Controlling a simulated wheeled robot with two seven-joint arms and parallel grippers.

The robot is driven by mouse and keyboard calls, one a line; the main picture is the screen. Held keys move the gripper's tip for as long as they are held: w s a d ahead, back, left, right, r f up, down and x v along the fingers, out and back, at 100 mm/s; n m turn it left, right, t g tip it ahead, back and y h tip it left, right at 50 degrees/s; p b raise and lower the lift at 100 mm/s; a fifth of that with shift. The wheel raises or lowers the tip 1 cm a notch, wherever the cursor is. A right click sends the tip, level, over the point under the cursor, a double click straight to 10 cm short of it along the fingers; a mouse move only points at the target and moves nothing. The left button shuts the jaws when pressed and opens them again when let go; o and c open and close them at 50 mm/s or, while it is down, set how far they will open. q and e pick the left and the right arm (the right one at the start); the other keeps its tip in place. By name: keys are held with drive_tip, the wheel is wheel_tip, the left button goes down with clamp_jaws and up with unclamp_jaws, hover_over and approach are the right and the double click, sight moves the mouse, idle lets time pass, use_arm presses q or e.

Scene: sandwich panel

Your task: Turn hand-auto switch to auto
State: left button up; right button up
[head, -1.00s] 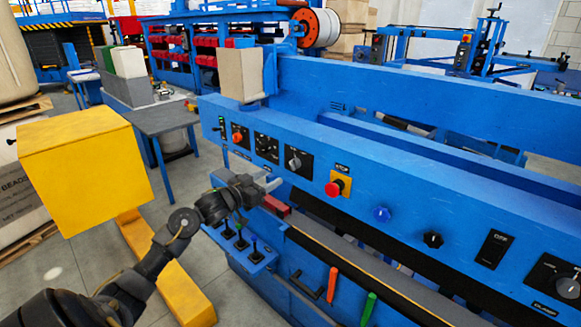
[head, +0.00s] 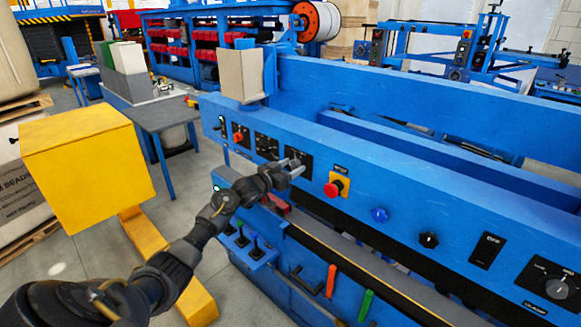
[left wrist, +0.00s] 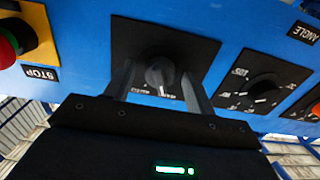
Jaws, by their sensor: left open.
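A grey rotary selector knob (left wrist: 158,75) sits on a square black plate (left wrist: 180,45) on the blue panel, between the stop button and the dial plates. Its small lettering is too blurred to read, so I cannot confirm it is the hand-auto switch. In the head view its plate (head: 302,155) is partly covered by my left gripper (head: 294,168). In the left wrist view my left gripper (left wrist: 160,85) is open, with one finger on each side of the knob. I cannot tell whether the fingers touch it. My right gripper is not in view.
The red stop button (head: 333,189) on its yellow plate is close to the right of the gripper. A black dial plate (head: 267,146) is to its left. Blue (head: 380,215) and black (head: 429,240) knobs lie farther right. Black levers (head: 242,240) stand below. A yellow box (head: 85,165) stands left.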

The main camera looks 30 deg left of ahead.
use_arm(q)
drive_tip(key=c, duration=1)
drive_tip(key=m+b, duration=0.3)
drive_tip(key=m, duration=0.2)
drive_tip(key=shift+f, duration=0.1)
drive_tip(key=m+b, duration=0.2)
drive_tip(key=m, duration=0.1)
drive_tip(key=shift+m, duration=0.3)
drive_tip(key=shift+m+b, duration=0.55)
drive_tip(key=shift+m, duration=0.05)
